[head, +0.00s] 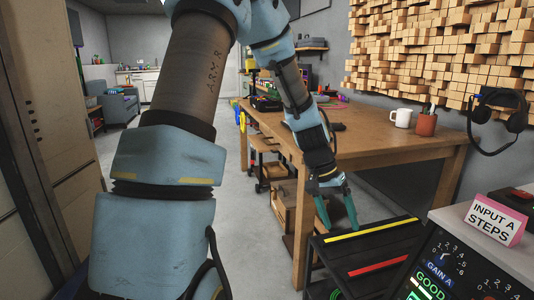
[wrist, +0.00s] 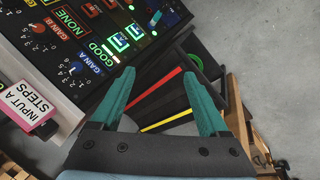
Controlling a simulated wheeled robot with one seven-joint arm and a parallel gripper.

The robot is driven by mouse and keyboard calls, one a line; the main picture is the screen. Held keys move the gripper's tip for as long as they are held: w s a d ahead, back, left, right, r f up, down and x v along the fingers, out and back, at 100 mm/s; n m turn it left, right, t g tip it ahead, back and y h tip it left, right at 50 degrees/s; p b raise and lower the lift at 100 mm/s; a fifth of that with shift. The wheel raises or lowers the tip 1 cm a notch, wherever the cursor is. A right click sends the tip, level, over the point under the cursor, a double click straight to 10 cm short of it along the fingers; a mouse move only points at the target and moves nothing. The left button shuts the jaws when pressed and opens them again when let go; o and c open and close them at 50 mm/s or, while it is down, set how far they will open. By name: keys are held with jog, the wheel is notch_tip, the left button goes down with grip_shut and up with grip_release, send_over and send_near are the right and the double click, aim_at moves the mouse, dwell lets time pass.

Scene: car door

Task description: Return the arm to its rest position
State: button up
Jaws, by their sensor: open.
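My gripper (head: 336,212) shows in the head view at the end of my blue-grey arm. It points down, beside the near end of the wooden table and above the left part of a dark stepped unit with a yellow and a red strip. In the wrist view my gripper (wrist: 162,98) has its two teal fingers spread apart with nothing between them. Beyond the fingers lie the red strip (wrist: 150,95) and the yellow strip (wrist: 172,119) of that unit.
A control panel (head: 445,262) with a pink-edged sign (head: 495,220) stands at lower right. The wooden table (head: 370,140) holds a white mug (head: 402,117) and a brown cup (head: 426,124). A wall or cabinet (head: 40,120) rises at left. Grey floor (head: 245,240) is open between.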

jog(key=s+a+r+n+t+y, duration=0.2)
jog(key=a+n, duration=0.1)
jog(key=a, duration=0.9)
jog(key=s+a+r+n+t+y, duration=0.1)
jog(key=s+a+r+n+y, duration=0.15)
jog(key=a, duration=1.05)
notch_tip(320, 180, up, 17)
jog(key=p, duration=1.7)
jog(key=shift+a+r+n+h, duration=0.15)
jog(key=shift+a+n+h, duration=0.2)
jog(key=shift+s, duration=0.1)
